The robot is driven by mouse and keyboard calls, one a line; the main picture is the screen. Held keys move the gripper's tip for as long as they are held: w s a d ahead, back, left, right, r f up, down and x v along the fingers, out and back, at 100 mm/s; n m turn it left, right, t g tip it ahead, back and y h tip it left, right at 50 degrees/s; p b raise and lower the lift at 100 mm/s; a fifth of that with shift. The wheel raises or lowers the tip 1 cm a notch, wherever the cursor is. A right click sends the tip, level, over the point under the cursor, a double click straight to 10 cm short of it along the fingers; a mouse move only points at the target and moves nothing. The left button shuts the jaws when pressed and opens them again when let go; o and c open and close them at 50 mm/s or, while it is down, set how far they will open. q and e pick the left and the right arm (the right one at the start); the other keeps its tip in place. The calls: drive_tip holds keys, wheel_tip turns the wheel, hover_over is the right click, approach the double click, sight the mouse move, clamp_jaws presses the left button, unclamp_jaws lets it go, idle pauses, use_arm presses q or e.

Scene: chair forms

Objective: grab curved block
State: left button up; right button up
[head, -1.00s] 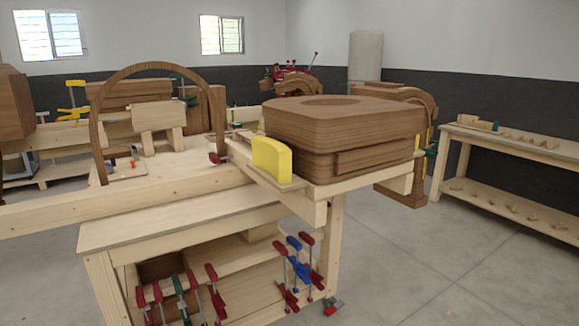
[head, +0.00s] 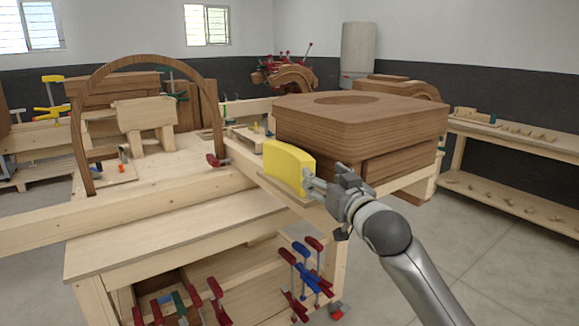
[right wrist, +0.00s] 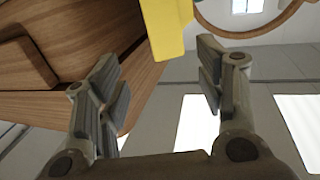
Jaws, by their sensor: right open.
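The curved block is yellow (head: 289,166) and stands upright on the light wooden ledge of the bench, in front of the stacked brown wooden forms. My right gripper (head: 311,184) is at its right end in the head view, with the fingers close to its face; I cannot tell if they touch. In the right wrist view the yellow block (right wrist: 168,30) shows at the top, ahead of and between the open fingers (right wrist: 165,85). Nothing is held between them. My left gripper is not in view.
The brown wooden seat forms (head: 360,125) stand directly behind and right of the block. A wooden arch (head: 78,135) stands on the bench at left. Several clamps (head: 303,272) hang below the bench top. A side table (head: 520,145) is at right, with open floor before it.

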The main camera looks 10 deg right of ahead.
sight(308, 166)
drive_tip(key=w, duration=0.1)
drive_tip(key=w+p, duration=0.1)
drive_tip(key=w, duration=0.3)
drive_tip(key=shift+a+r, duration=0.1)
drive_tip(key=shift+a, duration=0.2)
drive_tip(key=shift+w+a+r+p, duration=0.1)
drive_tip(key=shift+w+a+p, duration=0.1)
drive_tip(key=shift+w+p, duration=0.4)
drive_tip(key=shift+w+a+f+p, duration=0.1)
drive_tip(key=shift+w+a+p, duration=0.15)
drive_tip(key=shift+w, duration=0.55)
drive_tip(key=shift+w+a+r+p, duration=0.15)
drive_tip(key=shift+w+p, duration=0.3)
drive_tip(key=shift+w, duration=0.25)
drive_tip(key=shift+w+a, duration=0.1)
drive_tip(key=shift+w, duration=0.6)
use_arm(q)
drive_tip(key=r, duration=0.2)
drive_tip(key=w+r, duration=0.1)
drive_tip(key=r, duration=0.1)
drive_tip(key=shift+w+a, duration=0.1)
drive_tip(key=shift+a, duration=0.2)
use_arm(e)
drive_tip(key=shift+f, duration=0.2)
drive_tip(key=shift+c, duration=0.5)
clamp_jaws()
drive_tip(key=shift+r, duration=0.15)
